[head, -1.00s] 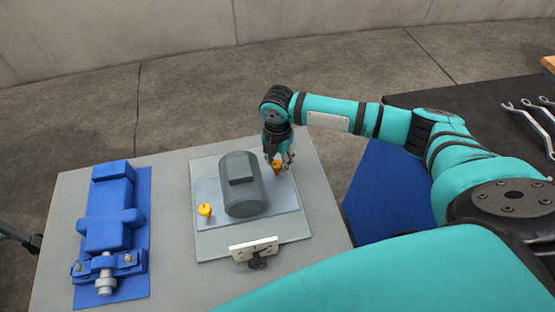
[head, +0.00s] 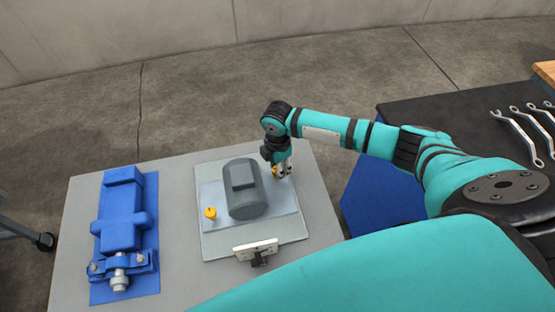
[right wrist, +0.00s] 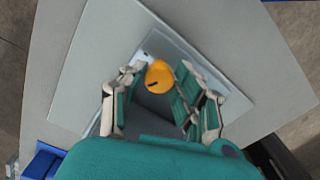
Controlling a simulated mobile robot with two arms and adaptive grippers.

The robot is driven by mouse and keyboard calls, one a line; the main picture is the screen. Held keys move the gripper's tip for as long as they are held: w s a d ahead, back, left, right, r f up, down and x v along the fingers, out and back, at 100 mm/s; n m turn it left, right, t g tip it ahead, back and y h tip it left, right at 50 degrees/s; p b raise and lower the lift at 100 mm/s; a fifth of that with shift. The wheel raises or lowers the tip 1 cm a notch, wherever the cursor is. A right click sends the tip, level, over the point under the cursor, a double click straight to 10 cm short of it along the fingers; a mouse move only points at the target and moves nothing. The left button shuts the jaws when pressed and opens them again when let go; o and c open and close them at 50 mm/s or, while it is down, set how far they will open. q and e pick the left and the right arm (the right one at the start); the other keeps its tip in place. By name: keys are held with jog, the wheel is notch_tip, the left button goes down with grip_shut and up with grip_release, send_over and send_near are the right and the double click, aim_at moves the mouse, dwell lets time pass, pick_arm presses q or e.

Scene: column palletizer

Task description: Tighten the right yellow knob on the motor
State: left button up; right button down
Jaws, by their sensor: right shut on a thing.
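The grey motor (head: 243,190) sits on a light plate (head: 210,240) on the table. The right yellow knob (head: 274,171) is at the motor's right side, partly hidden by my right gripper (head: 282,170). In the right wrist view, the knob (right wrist: 159,77) shows between the two fingers of my right gripper (right wrist: 163,88), which is shut on it. A dark mark shows on the knob's top. The left yellow knob (head: 210,213) stands free at the motor's left side. My left gripper is not in view.
A blue vise-like machine (head: 122,225) stands on the left of the grey table (head: 80,215). A small white panel on a bracket (head: 256,247) is at the plate's front edge. Several wrenches (head: 525,130) lie on a dark bench at the right.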

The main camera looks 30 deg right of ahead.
jog(key=m+p, duration=0.1)
jog(key=m, duration=0.1)
jog(key=m+p, duration=0.1)
jog(key=p, duration=0.1)
jog(key=m+p, duration=0.1)
jog(key=m, duration=0.1)
jog(key=shift+r+m+p, duration=0.3)
jog(key=shift+p, duration=0.1)
jog(key=m+p, duration=0.2)
jog(key=m, duration=0.1)
jog(key=shift+s+f, duration=0.1)
jog(key=shift+m+p, duration=0.85)
jog(key=shift+m, duration=0.45)
jog(key=shift+f, duration=0.1)
jog(key=c, duration=1)
grip_release()
